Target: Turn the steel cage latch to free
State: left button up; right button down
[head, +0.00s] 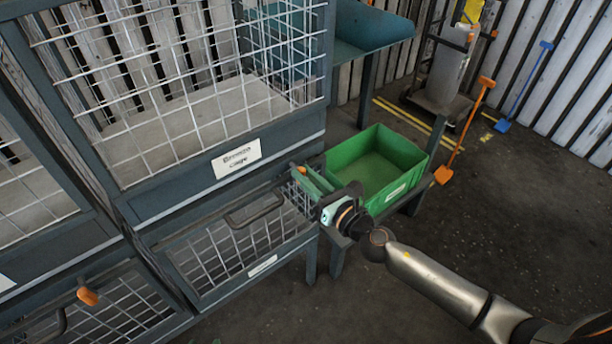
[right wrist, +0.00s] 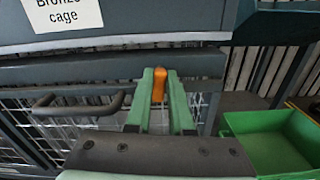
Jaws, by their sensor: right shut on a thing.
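My right gripper (head: 303,172) reaches in from the right to the top right corner of a lower mesh door (head: 240,250). Its two green fingers (right wrist: 160,95) are shut on an orange latch handle (right wrist: 158,84), which stands between them and shows only as a small tip (head: 302,169) in the head view. The label (right wrist: 64,14) above it reads "Bronze cage"; I see no label reading steel. Another orange latch handle (head: 87,296) sits on the lower left door, out of the gripper. My left gripper is not in view.
The door has a dark bar handle (head: 253,209) left of the gripper. A green bin (head: 378,168) stands close on the right on a low stand. Farther back are a blue tray, a gas cylinder (head: 448,70) and leaning tools. The floor at right is open.

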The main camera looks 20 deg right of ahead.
jog(key=m, duration=0.9)
jog(key=shift+d, duration=0.15)
jog(key=m, duration=0.2)
jog(key=shift+m+p, duration=0.3)
jog(key=shift+p, duration=0.05)
jog(key=shift+m, duration=0.9)
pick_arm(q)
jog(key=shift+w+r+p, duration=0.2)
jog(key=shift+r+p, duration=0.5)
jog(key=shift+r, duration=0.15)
pick_arm(e)
jog(key=shift+f+m, duration=0.15)
jog(key=shift+m, duration=1.25)
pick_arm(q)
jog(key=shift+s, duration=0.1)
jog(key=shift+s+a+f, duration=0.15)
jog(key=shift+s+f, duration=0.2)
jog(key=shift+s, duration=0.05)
